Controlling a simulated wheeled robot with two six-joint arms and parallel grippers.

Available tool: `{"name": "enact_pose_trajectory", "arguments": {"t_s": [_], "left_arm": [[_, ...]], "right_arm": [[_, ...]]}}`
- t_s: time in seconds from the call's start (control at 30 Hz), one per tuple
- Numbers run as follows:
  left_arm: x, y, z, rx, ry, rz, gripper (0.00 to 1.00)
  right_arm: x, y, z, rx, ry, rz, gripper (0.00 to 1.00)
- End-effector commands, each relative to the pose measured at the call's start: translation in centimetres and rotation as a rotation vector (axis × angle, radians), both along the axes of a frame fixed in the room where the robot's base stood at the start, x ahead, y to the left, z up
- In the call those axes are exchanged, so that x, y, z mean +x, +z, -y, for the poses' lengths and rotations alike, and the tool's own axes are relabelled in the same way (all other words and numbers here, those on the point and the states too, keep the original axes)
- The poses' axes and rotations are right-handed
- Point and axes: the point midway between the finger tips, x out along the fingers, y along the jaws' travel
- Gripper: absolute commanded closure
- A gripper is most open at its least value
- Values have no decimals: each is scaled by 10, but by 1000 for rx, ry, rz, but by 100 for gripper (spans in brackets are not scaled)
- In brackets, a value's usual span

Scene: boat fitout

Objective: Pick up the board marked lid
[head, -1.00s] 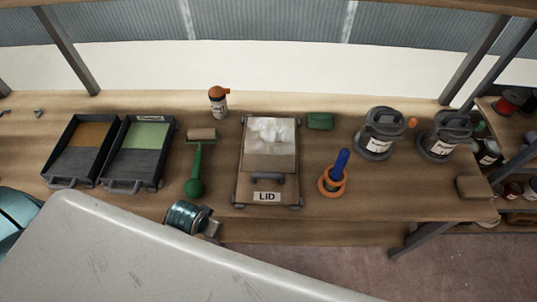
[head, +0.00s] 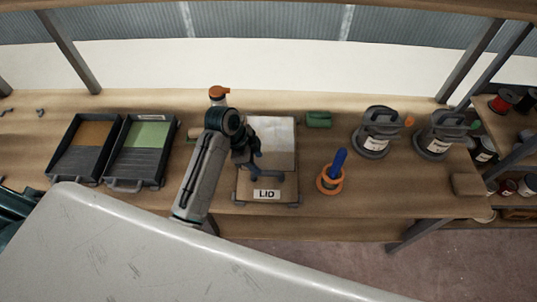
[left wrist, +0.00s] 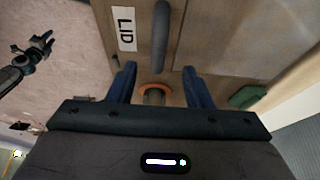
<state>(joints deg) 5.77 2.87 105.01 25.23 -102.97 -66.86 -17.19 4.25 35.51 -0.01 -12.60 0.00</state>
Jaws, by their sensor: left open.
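The board marked LID (head: 284,190) lies flat on the wooden bench, with its label toward the near edge and a dark bar handle across it. My left gripper (head: 257,164) is open over the board's left part, close to the handle and partly covering it. In the left wrist view, the open blue fingers (left wrist: 158,82) point toward the board (left wrist: 205,22), and the handle (left wrist: 161,35) shows ahead of and between them. The fingers hold nothing. What seems to be my right gripper (left wrist: 42,45) shows small at the left wrist view's left edge; its jaws are unclear.
Two paint trays (head: 125,184) stand left of my left arm. A blue-handled tool in an orange ring (head: 331,184), a green block (head: 319,119) and two grey cans (head: 376,132) are to the right. An orange-capped bottle (head: 218,94) stands behind my arm.

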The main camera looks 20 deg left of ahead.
Motion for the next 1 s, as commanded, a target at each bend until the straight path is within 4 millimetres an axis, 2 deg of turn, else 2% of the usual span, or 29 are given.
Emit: {"name": "enact_pose_trajectory", "arguments": {"t_s": [0.13, 0.3, 0.53, 0.7, 0.97, 1.0], "left_arm": [[1, -19, 9, -1, 2, -4, 55], [2, -29, 13, -1, 3, -3, 55], [5, -52, 28, 0, 3, -4, 55], [8, -71, 33, 1, 4, -2, 55], [8, -75, 34, 1, 4, 0, 55], [8, -75, 34, 2, 4, 0, 59]], "right_arm": [[0, 8, -1, 1, -1, 0, 64], [0, 12, 2, -2, 1, -1, 64], [0, 36, 6, -6, 2, 0, 64], [0, 39, 7, -8, 2, 0, 64], [0, 38, 8, -8, 2, 0, 64], [0, 38, 8, -8, 2, 0, 64]]}}
